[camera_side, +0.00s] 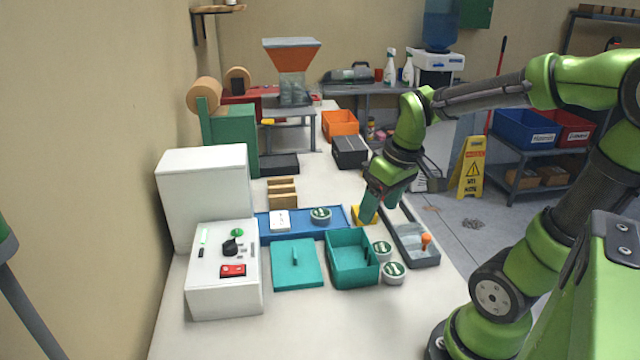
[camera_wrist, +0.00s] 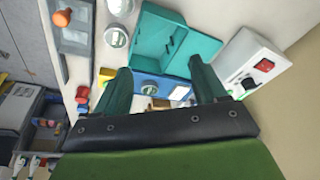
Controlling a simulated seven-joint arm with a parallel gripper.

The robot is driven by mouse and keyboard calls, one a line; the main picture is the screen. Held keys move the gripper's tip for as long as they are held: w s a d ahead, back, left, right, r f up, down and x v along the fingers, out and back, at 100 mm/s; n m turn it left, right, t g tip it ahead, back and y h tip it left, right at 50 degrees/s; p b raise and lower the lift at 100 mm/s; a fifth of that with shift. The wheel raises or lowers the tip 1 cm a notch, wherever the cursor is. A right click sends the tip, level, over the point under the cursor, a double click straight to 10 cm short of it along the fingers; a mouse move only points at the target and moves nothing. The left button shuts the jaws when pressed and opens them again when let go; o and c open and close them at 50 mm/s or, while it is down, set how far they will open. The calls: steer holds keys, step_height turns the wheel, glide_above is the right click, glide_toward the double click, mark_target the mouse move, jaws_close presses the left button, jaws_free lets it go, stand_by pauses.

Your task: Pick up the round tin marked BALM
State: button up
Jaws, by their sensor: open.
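Three round tins with green-and-white tops are in view; I cannot read their marks, so I cannot tell which says BALM. One tin (camera_side: 320,214) sits on the blue tray (camera_side: 305,234). A second tin (camera_side: 382,249) and a third tin (camera_side: 393,272) stand on the table, right of the teal bin. In the wrist view the tray's tin (camera_wrist: 150,86) shows between my fingers, and the other tins (camera_wrist: 116,36) (camera_wrist: 120,7) lie beyond the left finger. My gripper (camera_side: 379,203) is open and empty, above the table to the right of the tray.
An open teal bin (camera_side: 353,280) and a flat teal lid (camera_side: 296,265) lie in front of the tray. A white box (camera_side: 280,221) shares the tray. A yellow object (camera_side: 361,216) is near my fingers. A grey tray (camera_side: 420,258) with an orange knob is at right; a white control box (camera_side: 222,290) is at left.

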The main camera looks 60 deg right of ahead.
steer(key=s+d+f+n+g, duration=0.1)
steer(key=d+f+n+g, duration=0.1)
steer(key=d+n, duration=0.2)
steer(key=n, duration=0.4)
glide_above(394, 269)
steer(key=shift+g, duration=0.4)
steer(key=f, duration=1.1)
steer(key=shift+w, duration=0.3)
steer(key=f, duration=0.4)
steer(key=shift+s, duration=0.35)
steer(key=shift+f, duration=0.65)
steer(key=shift+c, duration=0.2)
